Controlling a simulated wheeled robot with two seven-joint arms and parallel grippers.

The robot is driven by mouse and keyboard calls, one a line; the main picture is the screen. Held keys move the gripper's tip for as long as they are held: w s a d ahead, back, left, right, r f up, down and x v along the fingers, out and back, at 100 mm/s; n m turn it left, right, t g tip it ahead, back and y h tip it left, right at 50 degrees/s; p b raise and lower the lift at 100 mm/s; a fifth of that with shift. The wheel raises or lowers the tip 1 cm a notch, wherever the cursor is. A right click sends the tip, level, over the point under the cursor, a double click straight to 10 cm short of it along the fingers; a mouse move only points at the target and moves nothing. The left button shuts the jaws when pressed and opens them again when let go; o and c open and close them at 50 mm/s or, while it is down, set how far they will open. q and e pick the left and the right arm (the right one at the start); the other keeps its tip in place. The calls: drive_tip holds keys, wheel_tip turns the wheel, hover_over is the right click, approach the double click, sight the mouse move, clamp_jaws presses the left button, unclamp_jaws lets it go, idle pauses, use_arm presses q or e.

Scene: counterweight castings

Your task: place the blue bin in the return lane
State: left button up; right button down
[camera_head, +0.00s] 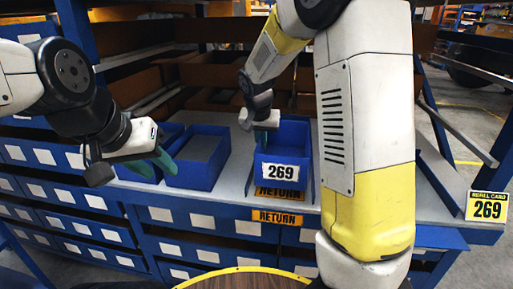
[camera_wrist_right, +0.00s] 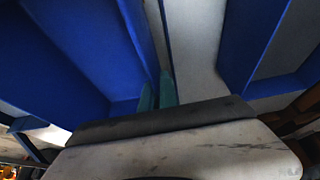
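The blue bin (camera_head: 283,142) has a white 269 label on its front and stands upright over the shelf lane marked RETURN (camera_head: 277,217). I cannot tell whether its base rests fully on the shelf. My right gripper (camera_head: 262,124) is at its back left rim. In the right wrist view its teal fingers (camera_wrist_right: 157,92) sit close together, one on each side of the wall of the blue bin (camera_wrist_right: 75,50). My left gripper (camera_head: 153,165) is empty, its teal fingers apart, beside a second blue bin (camera_head: 197,172) with a grey inside.
The second bin stands left of the 269 bin, with bare grey shelf (camera_head: 237,165) between them. It also shows in the right wrist view (camera_wrist_right: 240,45). A yellow refill card (camera_head: 487,206) marked 269 hangs at the right. A round yellow-rimmed surface (camera_head: 245,280) is at the bottom.

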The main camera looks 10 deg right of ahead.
sight(261, 151)
drive_tip(key=shift+f, duration=1.75)
drive_tip(key=shift+f, duration=0.1)
drive_tip(key=c, duration=1.6)
unclamp_jaws()
drive_tip(key=shift+c, duration=0.2)
